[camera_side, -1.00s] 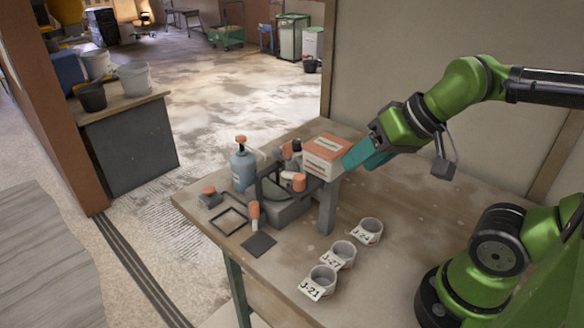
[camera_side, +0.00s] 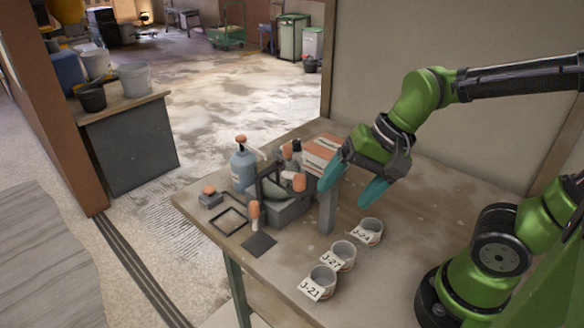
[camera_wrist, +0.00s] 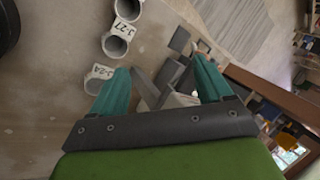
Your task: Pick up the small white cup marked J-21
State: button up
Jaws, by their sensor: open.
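The small white cup marked J-21 (camera_side: 322,277) stands at the table's front edge, nearest the viewer of three similar cups in a slanted row. In the wrist view a part of it shows at the top edge (camera_wrist: 128,8). The cup marked J-27 (camera_side: 343,252) is in the middle and the cup marked J-24 (camera_side: 370,229) is at the back. My gripper (camera_side: 350,190) is open and empty, with teal fingers spread above the table. It is higher than the cups and behind J-24, well apart from J-21.
A grey post (camera_side: 327,208) stands left of the cups, beside a grey bin of tools (camera_side: 285,208). An orange-and-white box (camera_side: 321,150) is behind my fingers. The table (camera_side: 420,215) right of the cups is clear.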

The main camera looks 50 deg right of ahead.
aim_at(312, 288)
jog(key=a+f+m+g, duration=0.1)
jog(key=a+f+m, duration=0.1)
jog(key=f+m, duration=0.1)
jog(key=a+f+m+g, duration=0.2)
jog(key=f, duration=0.4)
jog(key=a+f+m+g, duration=0.1)
jog(key=a+f+m, duration=0.2)
jog(key=f, duration=0.2)
jog(key=shift+s+m+g+y, duration=0.3)
jog(key=shift+s+y, duration=0.1)
jog(key=shift+a+x, duration=0.15)
jog(key=shift+x, duration=1.2)
jog(key=shift+a+x, duration=0.2)
jog(key=shift+x, duration=1.15)
jog(key=shift+w+r, duration=0.15)
jog(key=c, duration=1)
jog(key=shift+r, duration=0.1)
